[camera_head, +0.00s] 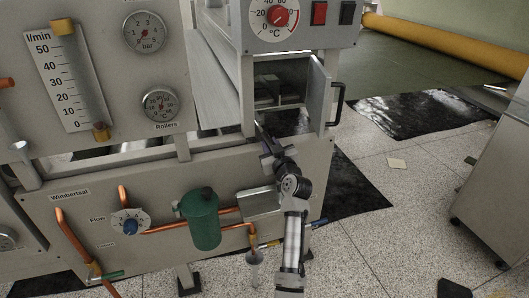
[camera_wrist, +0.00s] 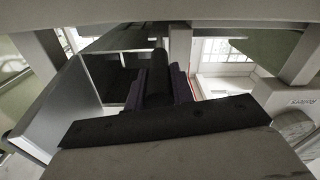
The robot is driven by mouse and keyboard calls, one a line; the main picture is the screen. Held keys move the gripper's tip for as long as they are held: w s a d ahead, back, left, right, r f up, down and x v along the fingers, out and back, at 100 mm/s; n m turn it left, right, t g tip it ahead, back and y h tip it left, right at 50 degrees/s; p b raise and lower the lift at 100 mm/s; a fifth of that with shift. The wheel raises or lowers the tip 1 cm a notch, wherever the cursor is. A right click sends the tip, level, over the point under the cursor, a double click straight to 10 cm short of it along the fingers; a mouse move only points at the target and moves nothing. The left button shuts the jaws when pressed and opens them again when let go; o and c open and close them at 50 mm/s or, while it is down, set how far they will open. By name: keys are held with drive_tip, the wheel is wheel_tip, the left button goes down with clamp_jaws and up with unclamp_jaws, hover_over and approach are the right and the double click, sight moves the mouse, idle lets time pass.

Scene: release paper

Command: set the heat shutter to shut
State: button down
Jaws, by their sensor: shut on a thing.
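My gripper (camera_head: 270,150) reaches up to the front of the grey machine, just below an open compartment. In the wrist view my gripper (camera_wrist: 162,88) has its purple-dark fingers closed around a dark rounded handle (camera_wrist: 159,66), which looks like the heat shutter's lever. In the head view the handle is small and mostly hidden by the gripper. No shutter label or position marks are readable, so the shutter's setting cannot be told.
A hinged door (camera_head: 318,95) with a black handle (camera_head: 338,103) stands open right of the gripper. A green canister (camera_head: 203,219) and copper pipes (camera_head: 176,228) lie lower left. Speckled floor (camera_head: 385,230) is open to the right.

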drive_tip(key=w+d+b, duration=0.2)
drive_tip(key=d+b, duration=0.3)
drive_tip(key=d, duration=0.1)
drive_tip(key=shift+d, duration=0.15)
drive_tip(key=c, duration=1.2)
unclamp_jaws()
drive_tip(key=shift+s+d, duration=0.1)
drive_tip(key=shift+s, duration=0.4)
drive_tip(key=b+v, duration=0.3)
drive_tip(key=v, duration=0.9)
drive_tip(key=shift+s, duration=0.4)
